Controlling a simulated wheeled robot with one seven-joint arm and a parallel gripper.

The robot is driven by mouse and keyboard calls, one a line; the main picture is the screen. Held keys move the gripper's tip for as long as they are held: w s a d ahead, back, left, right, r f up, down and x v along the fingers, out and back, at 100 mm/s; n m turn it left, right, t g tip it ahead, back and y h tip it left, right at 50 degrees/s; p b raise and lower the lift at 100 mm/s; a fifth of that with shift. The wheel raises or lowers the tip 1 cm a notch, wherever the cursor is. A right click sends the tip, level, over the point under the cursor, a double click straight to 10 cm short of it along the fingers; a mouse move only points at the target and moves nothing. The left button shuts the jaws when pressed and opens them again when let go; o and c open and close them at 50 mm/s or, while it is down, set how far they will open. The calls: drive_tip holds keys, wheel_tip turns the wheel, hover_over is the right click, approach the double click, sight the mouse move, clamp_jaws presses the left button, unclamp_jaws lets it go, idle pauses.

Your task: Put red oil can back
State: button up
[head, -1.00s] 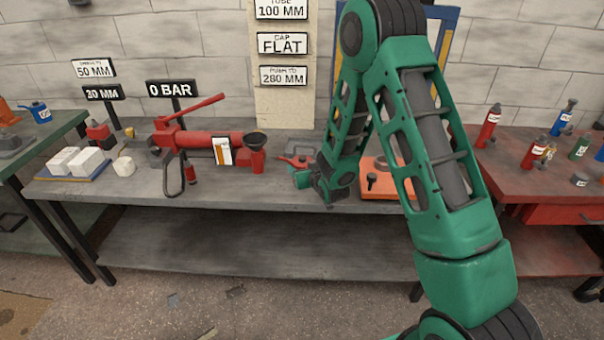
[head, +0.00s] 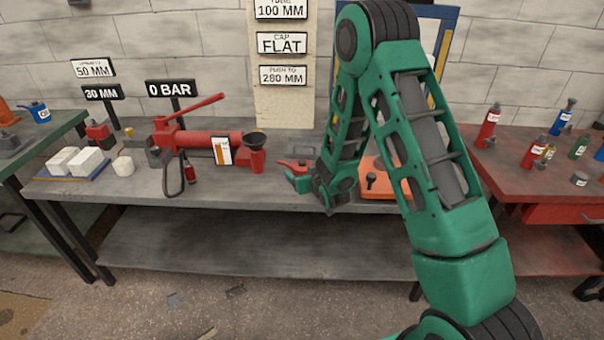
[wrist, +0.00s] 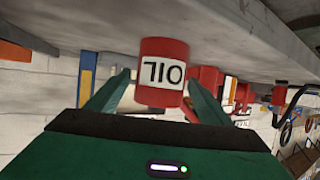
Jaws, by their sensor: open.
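The red oil can (head: 292,163) stands on the grey bench, partly hidden behind my gripper in the head view. In the wrist view the can (wrist: 163,50) shows upside down, with a white label reading OIL. My green gripper (head: 290,179) is low over the bench in front of the can. In the wrist view my gripper (wrist: 157,80) is open, with one finger on each side of the can. I cannot tell whether either finger touches it.
A red press pump (head: 205,140) with a black funnel stands left of the can on the grey bench (head: 230,188). An orange plate (head: 398,188) lies to the right. Bottles stand on the red bench (head: 500,170). A green bench (head: 55,130) is at far left.

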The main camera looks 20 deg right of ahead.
drive_tip(key=a+v, duration=0.1)
drive_tip(key=v, duration=1)
drive_tip(key=shift+d, duration=0.5)
drive_tip(key=shift+s, duration=0.1)
